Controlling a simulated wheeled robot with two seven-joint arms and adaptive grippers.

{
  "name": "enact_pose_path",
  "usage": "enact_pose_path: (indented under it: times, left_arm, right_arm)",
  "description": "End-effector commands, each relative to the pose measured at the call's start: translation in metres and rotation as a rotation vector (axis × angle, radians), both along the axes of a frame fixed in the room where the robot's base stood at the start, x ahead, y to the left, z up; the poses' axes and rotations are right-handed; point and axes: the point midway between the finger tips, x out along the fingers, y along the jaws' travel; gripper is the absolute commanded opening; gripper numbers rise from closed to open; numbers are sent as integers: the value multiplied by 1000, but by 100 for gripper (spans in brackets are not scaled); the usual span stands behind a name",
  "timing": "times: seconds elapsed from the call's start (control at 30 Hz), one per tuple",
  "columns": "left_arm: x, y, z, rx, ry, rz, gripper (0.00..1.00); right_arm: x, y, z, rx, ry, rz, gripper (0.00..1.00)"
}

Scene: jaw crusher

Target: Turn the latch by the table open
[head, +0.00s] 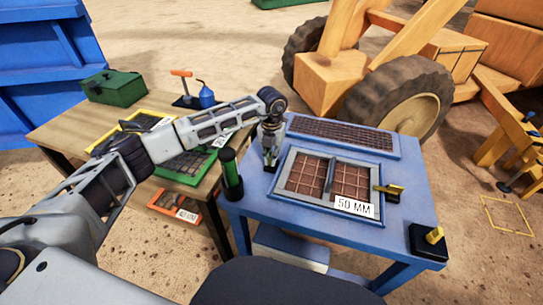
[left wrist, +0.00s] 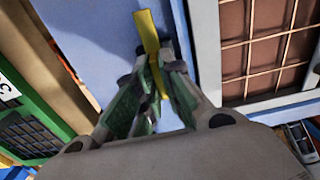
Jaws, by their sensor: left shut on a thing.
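My left gripper (head: 270,158) reaches down to the left side of the grey screen frame (head: 287,176) on the blue table. In the left wrist view its fingers (left wrist: 158,75) are shut on a yellow latch bar (left wrist: 148,32), which sticks out past the fingertips. The bar lies beside the screen frame (left wrist: 206,50), over the blue table top (left wrist: 95,40). In the head view this latch is hidden by the gripper. A second yellow latch (head: 390,189) sits at the right side of the frame. My right gripper is not in view.
A black base with a yellow lever (head: 434,236) is at the table's right corner.

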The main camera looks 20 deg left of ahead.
Motion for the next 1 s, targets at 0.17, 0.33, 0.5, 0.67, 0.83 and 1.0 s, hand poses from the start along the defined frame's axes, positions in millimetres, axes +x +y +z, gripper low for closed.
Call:
enact_pose_path:
  times: [0.17, 0.33, 0.5, 0.67, 0.83, 1.0]
  left_arm:
    - [1, 0, 1, -1, -3, 10, 0]
    - [1, 0, 1, -1, -3, 10, 0]
    - [1, 0, 1, -1, -3, 9, 23]
    - [1, 0, 1, -1, -1, 8, 30]
    - [0, 0, 0, 0, -1, 7, 30]
    - [0, 0, 3, 0, -1, 7, 30]
  right_arm:
    - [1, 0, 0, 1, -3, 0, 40]
    - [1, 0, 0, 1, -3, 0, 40]
    - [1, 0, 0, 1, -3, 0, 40]
    - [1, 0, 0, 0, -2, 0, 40]
    - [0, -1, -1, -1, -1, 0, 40]
    - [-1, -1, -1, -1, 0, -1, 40]
